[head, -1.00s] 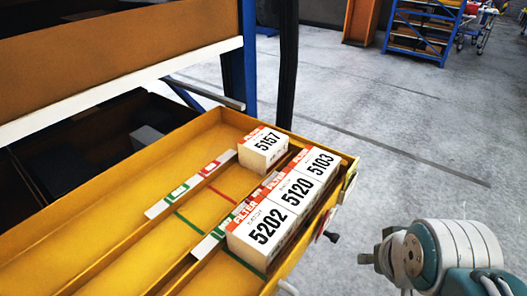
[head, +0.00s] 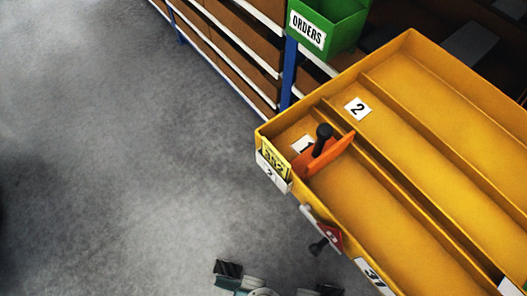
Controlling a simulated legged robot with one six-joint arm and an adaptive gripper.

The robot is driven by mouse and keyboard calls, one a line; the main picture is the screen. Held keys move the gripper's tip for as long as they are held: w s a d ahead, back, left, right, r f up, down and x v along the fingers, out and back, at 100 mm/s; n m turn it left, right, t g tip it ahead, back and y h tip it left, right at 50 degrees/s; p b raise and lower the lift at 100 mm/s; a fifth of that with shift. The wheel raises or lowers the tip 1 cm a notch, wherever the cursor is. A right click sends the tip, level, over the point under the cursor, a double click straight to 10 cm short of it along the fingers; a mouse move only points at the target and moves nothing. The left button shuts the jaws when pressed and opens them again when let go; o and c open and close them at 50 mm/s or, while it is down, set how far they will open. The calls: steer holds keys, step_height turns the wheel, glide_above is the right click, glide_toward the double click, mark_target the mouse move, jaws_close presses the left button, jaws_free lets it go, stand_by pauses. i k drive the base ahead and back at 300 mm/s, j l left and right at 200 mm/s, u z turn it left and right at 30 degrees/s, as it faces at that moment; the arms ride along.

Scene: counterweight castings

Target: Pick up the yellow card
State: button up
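The yellow card (head: 274,157) with dark printing sits at the near left corner of the yellow drawer (head: 390,217), on its outer face. A white label (head: 270,174) shows just below it. My gripper (head: 277,281) is at the bottom edge of the head view, below the card and apart from it. Its two dark fingertips are spread wide with nothing between them. The rest of the gripper is cut off by the frame.
An orange divider (head: 330,155) with a black knob (head: 323,138) stands inside the drawer behind the card. A red tag (head: 330,234) hangs on the drawer front. A green ORDERS bin (head: 328,24) is above. Grey floor (head: 110,150) is open at left.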

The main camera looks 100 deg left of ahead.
mark_target(278, 162)
steer(key=k+u, duration=0.15)
steer(key=u, duration=3.05)
